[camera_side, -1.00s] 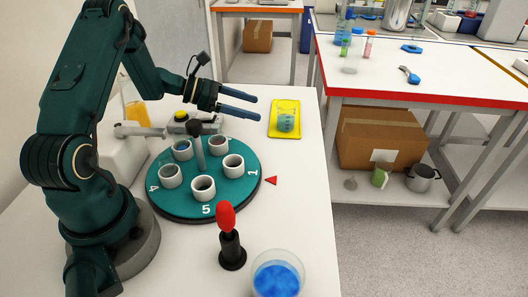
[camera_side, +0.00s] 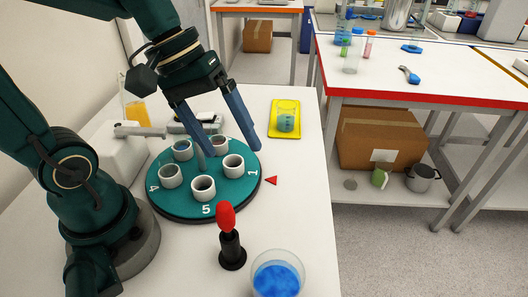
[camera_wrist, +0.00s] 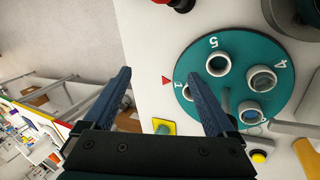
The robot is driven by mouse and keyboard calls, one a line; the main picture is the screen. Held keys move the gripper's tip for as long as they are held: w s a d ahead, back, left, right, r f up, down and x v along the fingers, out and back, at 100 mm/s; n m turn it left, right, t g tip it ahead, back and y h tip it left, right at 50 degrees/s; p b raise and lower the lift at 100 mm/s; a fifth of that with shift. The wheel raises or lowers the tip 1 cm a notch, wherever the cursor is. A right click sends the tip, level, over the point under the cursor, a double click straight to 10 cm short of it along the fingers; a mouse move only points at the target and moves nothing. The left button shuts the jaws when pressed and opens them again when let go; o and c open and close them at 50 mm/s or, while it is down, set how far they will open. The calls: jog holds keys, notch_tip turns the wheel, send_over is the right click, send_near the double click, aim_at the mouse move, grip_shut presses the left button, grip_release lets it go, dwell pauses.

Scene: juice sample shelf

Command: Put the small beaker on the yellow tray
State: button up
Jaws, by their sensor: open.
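The small beaker (camera_side: 286,123), clear with blue-green contents, stands upright on the yellow tray (camera_side: 279,104) in the side view, right of the turntable. In the wrist view the tray (camera_wrist: 171,123) shows partly between my fingers, with the beaker (camera_wrist: 162,130) on it. My gripper (camera_side: 233,162) is open and empty, fingers pointing down over the right part of the turntable. It is apart from the beaker, to its left and nearer the camera. In the wrist view the open fingers (camera_wrist: 160,75) have nothing between them.
A green turntable (camera_side: 233,194) carries several white cups. A red-topped black stand (camera_side: 231,248) and a large beaker of blue liquid (camera_side: 277,275) stand at the front. A red triangle (camera_side: 271,181) marks the bench. Bare bench lies around the tray.

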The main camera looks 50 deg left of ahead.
jog(key=shift+s+a+r+m+t+y, duration=0.15)
jog(key=shift+s+a+m+t+y, duration=0.45)
jog(key=shift+m, duration=0.5)
jog(key=shift+s+a+r+m+t+y, duration=0.2)
jog(key=shift+s+a+m+t+y, duration=0.15)
jog(key=shift+s+m+y, duration=0.5)
jog(key=shift+s+a+r+m+t+y, duration=0.15)
jog(key=shift+s+a+m+t+y, duration=0.5)
jog(key=shift+m, duration=0.7)
jog(key=shift+s+d, duration=0.15)
jog(key=shift+d, duration=0.1)
